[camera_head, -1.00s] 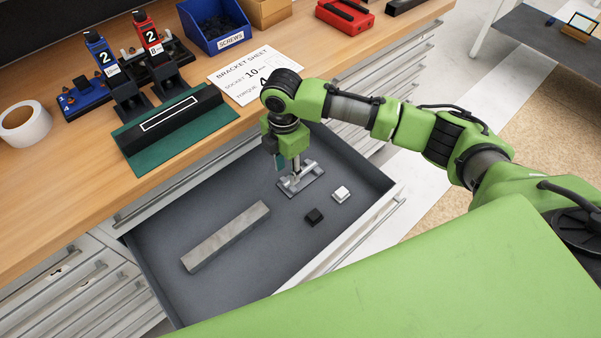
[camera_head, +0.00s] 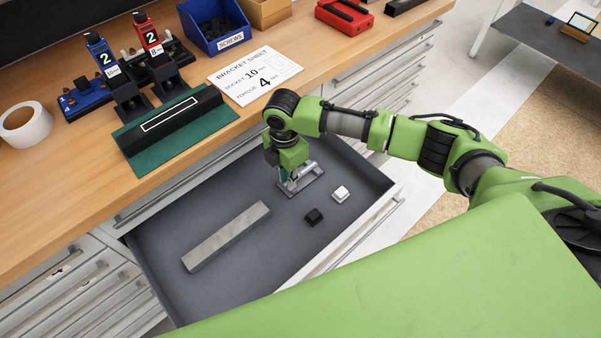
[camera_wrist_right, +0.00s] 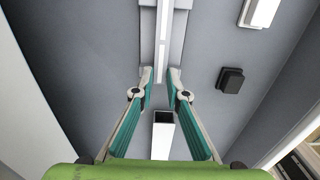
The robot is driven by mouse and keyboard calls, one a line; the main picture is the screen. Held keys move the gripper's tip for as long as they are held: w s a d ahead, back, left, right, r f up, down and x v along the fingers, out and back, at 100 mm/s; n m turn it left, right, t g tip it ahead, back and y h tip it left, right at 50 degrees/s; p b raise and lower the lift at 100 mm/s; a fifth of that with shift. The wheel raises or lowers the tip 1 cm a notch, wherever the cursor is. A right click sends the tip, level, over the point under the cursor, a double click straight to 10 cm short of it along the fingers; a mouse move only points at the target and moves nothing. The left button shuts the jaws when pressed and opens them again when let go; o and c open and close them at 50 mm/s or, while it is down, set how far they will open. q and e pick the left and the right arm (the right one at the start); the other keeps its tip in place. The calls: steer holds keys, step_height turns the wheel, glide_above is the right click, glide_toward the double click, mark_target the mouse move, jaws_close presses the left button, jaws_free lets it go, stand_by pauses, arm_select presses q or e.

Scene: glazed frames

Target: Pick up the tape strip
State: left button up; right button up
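No thing here is plainly a tape strip, and I cannot tell which one bears that name. A long, pale grey bar or strip (camera_head: 226,236) lies in the open drawer, left of my right gripper. A silver metal bracket with a raised rib (camera_head: 305,181) lies near the drawer's back corner. My right gripper (camera_head: 285,185) points down at the bracket's left end. In the wrist view its teal fingers (camera_wrist_right: 161,76) stand apart on either side of the bracket's rib (camera_wrist_right: 163,40). Contact cannot be told. My left gripper is out of view.
A black block (camera_head: 314,216) and a white block (camera_head: 341,194) lie in the drawer (camera_head: 160,262) beside the bracket. On the bench are a white roll (camera_head: 25,124), a black bar on a green mat (camera_head: 185,150) and a blue bin (camera_head: 215,30).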

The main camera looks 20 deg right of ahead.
steer(key=shift+c, duration=0.3)
steer(key=shift+r, duration=0.6)
steer(key=s+a+r+p, duration=0.1)
steer(key=s+r+p, duration=0.4)
steer(key=s+r, duration=0.9)
step_height(320, 180, up, 2)
steer(key=shift+a, duration=0.25)
stand_by(0.4)
